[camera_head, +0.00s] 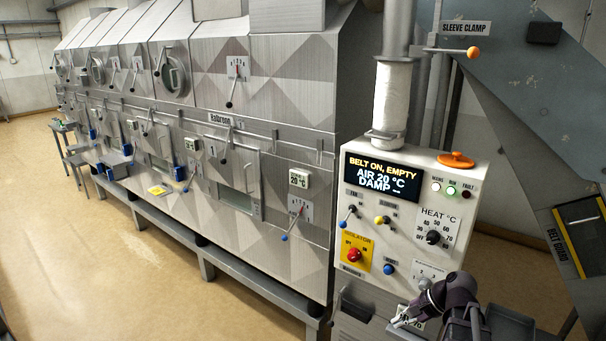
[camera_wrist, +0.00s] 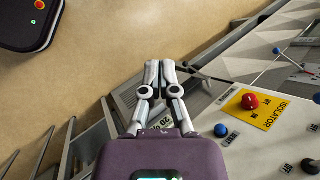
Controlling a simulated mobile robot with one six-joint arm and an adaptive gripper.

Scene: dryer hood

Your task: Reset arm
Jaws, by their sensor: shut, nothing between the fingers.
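My gripper (camera_head: 402,320) is low at the front of the white control panel (camera_head: 405,270) in the head view, below the blue button (camera_head: 389,268). In the wrist view my gripper (camera_wrist: 160,68) has its two fingers together and empty, over the tan floor and the machine's edge. The red isolator knob (camera_wrist: 250,101) on its yellow plate lies to the right of the fingers there; it also shows in the head view (camera_head: 354,254). The panel display (camera_head: 381,178) reads "BELT ON, EMPTY, AIR 20 °C, DAMP". My arm hides part of the panel's lower right.
A long steel dryer (camera_head: 260,160) with levers and gauges runs along the left. A belt guard (camera_head: 581,235) stands at right. Open tan floor (camera_head: 90,250) lies at left.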

